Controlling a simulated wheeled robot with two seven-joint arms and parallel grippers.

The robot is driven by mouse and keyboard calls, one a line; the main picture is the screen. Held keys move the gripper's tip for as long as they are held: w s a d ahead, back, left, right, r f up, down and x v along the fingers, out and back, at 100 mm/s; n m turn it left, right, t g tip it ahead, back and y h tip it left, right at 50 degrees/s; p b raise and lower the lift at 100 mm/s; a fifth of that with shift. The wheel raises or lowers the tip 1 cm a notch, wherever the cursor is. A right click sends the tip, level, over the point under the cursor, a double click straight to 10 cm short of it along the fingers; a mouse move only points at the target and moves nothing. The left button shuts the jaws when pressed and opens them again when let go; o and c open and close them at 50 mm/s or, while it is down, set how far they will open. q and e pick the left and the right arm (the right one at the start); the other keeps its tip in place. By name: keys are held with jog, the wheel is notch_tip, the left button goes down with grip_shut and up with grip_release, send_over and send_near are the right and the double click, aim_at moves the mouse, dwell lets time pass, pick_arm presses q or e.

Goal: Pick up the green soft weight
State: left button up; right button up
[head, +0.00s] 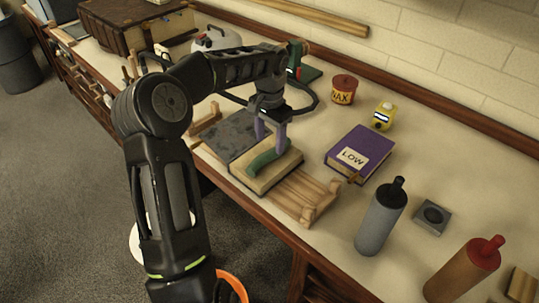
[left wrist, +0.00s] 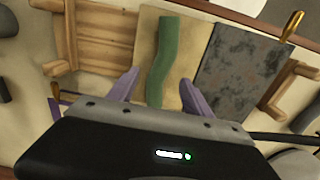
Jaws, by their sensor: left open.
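The green soft weight (head: 266,159) lies as a slightly curved strip on a pale board or book (head: 281,173) on the bench. In the left wrist view the green soft weight (left wrist: 162,60) runs away from me across the tan cover (left wrist: 187,38). My left gripper (head: 270,143) is above it, pointing down. In the wrist view its two purple fingers (left wrist: 158,88) are apart, one on each side of the strip's near end, with nothing held between them. I cannot tell how far the fingertips are above the board. My right gripper is not in view.
A dark marbled slab (head: 230,133) adjoins the pale board on the left, and a wooden rack (head: 296,197) on the right. A purple book (head: 360,152), a wax tin (head: 343,90), a yellow device (head: 383,117) and a grey bottle (head: 381,218) stand nearby.

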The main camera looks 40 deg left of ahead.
aim_at(269, 152)
pick_arm(q)
jog(key=shift+s+a+f+p, duration=0.1)
jog(key=shift+f+p, duration=0.45)
jog(key=shift+f, duration=2.1)
grip_shut()
jog(key=shift+r, duration=0.1)
